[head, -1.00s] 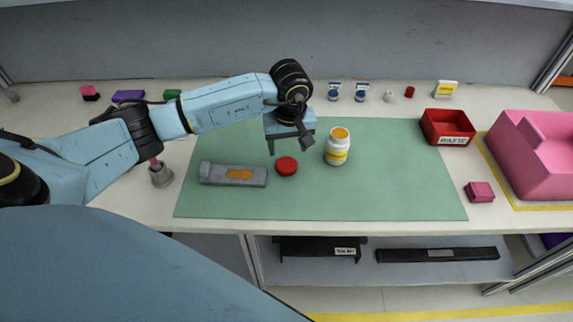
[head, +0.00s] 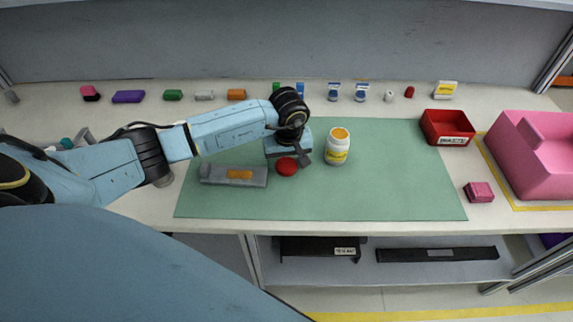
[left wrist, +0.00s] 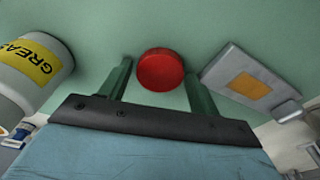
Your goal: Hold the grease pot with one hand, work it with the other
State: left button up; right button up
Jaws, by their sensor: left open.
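The grease pot (head: 338,147) is a white jar with a yellow label, and its top shows orange. It stands upright on the green mat (head: 400,185). In the left wrist view the pot (left wrist: 30,70) is at the left, label reading GREASE in part. A red round lid (head: 287,166) lies on the mat left of the pot. My left gripper (head: 290,158) is low over the mat by the lid. In the left wrist view its open fingers stand either side of the red lid (left wrist: 161,69), which lies beyond them, apparently not gripped. My right gripper is out of view.
A grey block with an orange patch (head: 233,175) lies left of the lid. A red waste bin (head: 447,127), a pink box (head: 479,192) and a large pink bin (head: 530,155) stand at the right. Small items line the back. The mat's right half is clear.

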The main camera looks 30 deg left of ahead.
aim_at(287, 165)
pick_arm(q)
jog(key=c, duration=0.7)
notch_tip(287, 165, up, 10)
jog(key=shift+r, duration=0.1)
dwell(0.3)
